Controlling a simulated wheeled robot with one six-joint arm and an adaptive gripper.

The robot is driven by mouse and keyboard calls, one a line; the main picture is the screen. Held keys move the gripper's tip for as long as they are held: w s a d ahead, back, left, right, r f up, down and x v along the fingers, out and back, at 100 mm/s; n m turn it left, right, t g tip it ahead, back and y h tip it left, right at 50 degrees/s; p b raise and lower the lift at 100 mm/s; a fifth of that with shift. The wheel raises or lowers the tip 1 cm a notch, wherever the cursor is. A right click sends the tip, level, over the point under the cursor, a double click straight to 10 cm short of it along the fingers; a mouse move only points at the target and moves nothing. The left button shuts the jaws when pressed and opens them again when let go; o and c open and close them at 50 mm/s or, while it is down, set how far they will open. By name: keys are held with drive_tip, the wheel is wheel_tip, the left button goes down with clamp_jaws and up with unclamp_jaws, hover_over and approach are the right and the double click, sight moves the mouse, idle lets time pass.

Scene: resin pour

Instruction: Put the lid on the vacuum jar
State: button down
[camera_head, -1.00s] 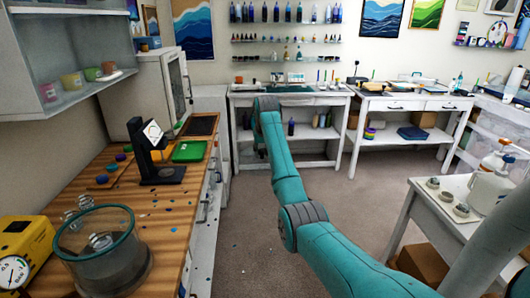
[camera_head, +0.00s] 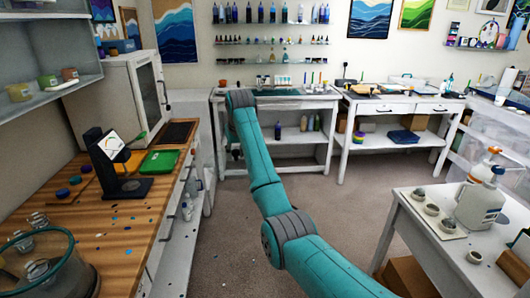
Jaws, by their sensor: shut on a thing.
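The vacuum jar (camera_head: 72,274) is a clear, dark-tinted glass vessel with a teal rim. It stands on the wooden bench at the lower left and is cut off by the picture's edges. Its top is uncovered, and small clear cups show inside it through the glass. I do not see the lid in this view. My teal arm reaches forward from the lower right to the middle. My gripper is not visible, so its hold cannot be seen here.
The wooden bench (camera_head: 120,225) also bears a black stand (camera_head: 125,189), a green tray (camera_head: 160,161) and small clear cups (camera_head: 38,220) behind the jar. A white table (camera_head: 420,225) with bottles stands at right.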

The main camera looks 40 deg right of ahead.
drive_tip(key=w+a+r+n+y, duration=0.1)
drive_tip(key=a+r+n, duration=0.2)
drive_tip(key=a, duration=1.3)
drive_tip(key=w+a+r+n+y, duration=0.1)
drive_tip(key=a+r+n, duration=0.1)
drive_tip(key=a, duration=1.4)
drive_tip(key=a+r+n+y, duration=0.1)
drive_tip(key=a+r+n, duration=0.2)
drive_tip(key=a, duration=1.2)
drive_tip(key=s+a+n, duration=0.1)
drive_tip(key=s+a, duration=0.2)
drive_tip(key=a, duration=0.4)
drive_tip(key=s+a+n, duration=0.1)
drive_tip(key=s+a, duration=0.1)
drive_tip(key=a, duration=0.6)
drive_tip(key=shift+y, duration=0.4)
drive_tip(key=shift+f, duration=2.5)
drive_tip(key=shift+f, duration=0.45)
drive_tip(key=c, duration=0.7)
unclamp_jaws()
drive_tip(key=shift+f, duration=0.15)
